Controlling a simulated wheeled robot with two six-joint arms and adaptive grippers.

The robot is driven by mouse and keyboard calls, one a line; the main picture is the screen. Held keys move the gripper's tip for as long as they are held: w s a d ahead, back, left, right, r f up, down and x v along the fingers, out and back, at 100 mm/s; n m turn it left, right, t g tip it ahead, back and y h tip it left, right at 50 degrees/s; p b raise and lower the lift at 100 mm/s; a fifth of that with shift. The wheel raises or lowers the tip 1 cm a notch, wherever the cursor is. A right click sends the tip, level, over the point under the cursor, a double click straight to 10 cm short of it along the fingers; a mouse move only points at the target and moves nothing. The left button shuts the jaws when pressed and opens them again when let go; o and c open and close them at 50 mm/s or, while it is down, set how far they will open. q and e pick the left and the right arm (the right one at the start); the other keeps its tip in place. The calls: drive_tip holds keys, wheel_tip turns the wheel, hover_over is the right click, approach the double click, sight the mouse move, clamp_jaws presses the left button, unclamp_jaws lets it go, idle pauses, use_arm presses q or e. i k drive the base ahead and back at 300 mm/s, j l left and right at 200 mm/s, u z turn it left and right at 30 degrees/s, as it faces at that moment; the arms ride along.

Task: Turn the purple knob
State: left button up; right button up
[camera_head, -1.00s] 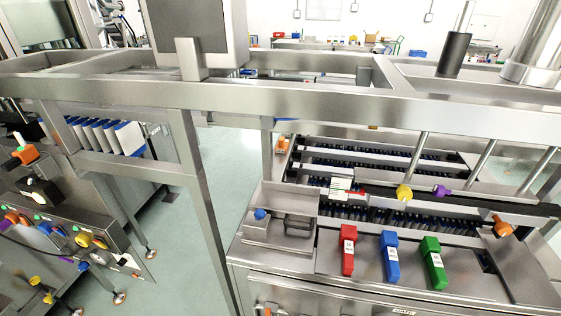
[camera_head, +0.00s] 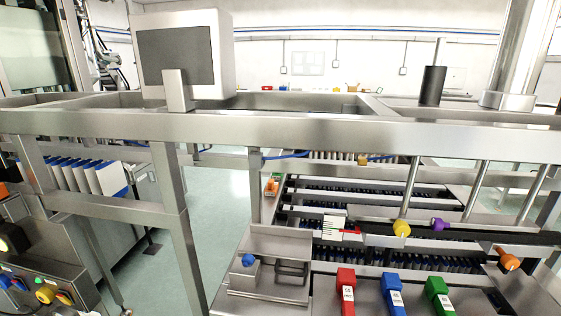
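The purple knob (camera_head: 438,224) sits on the dark rail of the cap elevator, right of the middle of the head view. It is just right of a yellow knob (camera_head: 401,229) on the same rail. A metal rod rises behind the yellow knob, and the purple knob is unobstructed. Neither of my grippers shows in the head view.
A steel frame beam (camera_head: 300,128) crosses the view in front of the machine. Red (camera_head: 345,290), blue (camera_head: 392,291) and green (camera_head: 438,294) blocks stand on the machine's front. An orange knob (camera_head: 509,262) is at the right. A monitor (camera_head: 180,52) stands upper left. Green floor (camera_head: 222,200) shows between machines.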

sight(437, 223)
drive_tip(key=z, duration=1.35)
